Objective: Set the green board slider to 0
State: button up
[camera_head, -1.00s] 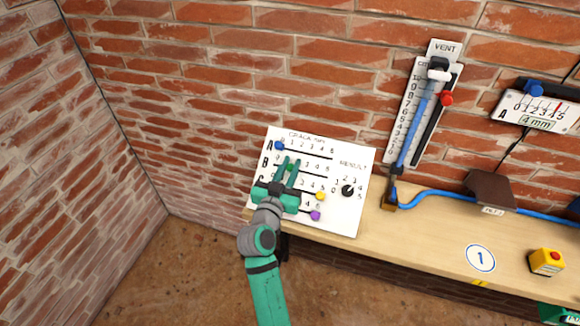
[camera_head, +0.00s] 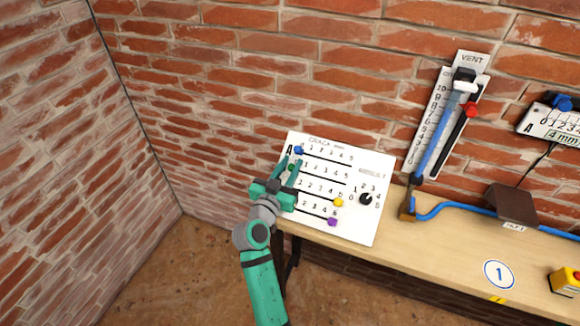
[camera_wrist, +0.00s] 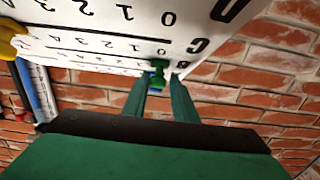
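The white crack board (camera_head: 360,225) leans on the bench against the brick wall, with rows of numbered sliders. The green slider (camera_head: 292,168) is at the left end of its row, close to the 0 column and below the blue slider (camera_head: 298,150). My gripper (camera_head: 291,162) reaches up over the board's left side. In the wrist view the green slider (camera_wrist: 158,72) sits between the two fingertips of my gripper (camera_wrist: 160,78), with gaps showing beside it. The fingers are open around it. The row's letter and 0 mark are hidden.
The yellow slider (camera_head: 338,202) and purple slider (camera_head: 332,222) are on lower rows. A black dial (camera_head: 366,199) is on the board's right. The bench (camera_head: 440,245) continues right with a blue hose (camera_head: 455,205). The vent gauge (camera_head: 440,115) is on the wall.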

jog(key=shift+o, duration=0.9)
jog(key=v, duration=1)
jog(key=shift+s+a, duration=0.2)
jog(key=shift+s, duration=0.15)
jog(key=shift+f, duration=0.1)
jog(key=s+a+f+n+y, duration=0.2)
jog(key=s+a+f+y, duration=0.1)
jog(key=s+f, duration=0.55)
jog(key=s+a+f+n+y, duration=0.2)
jog(key=s+f+y, duration=0.2)
jog(key=s+f, duration=0.4)
jog(key=s+d+r, duration=0.2)
jog(key=s, duration=1)
jog(key=s+d+r+n+y, duration=0.1)
jog(key=s+d+r, duration=0.1)
jog(key=s, duration=1.1)
jog(key=shift+d+r+g, duration=0.2)
jog(key=shift+r+g, duration=0.1)
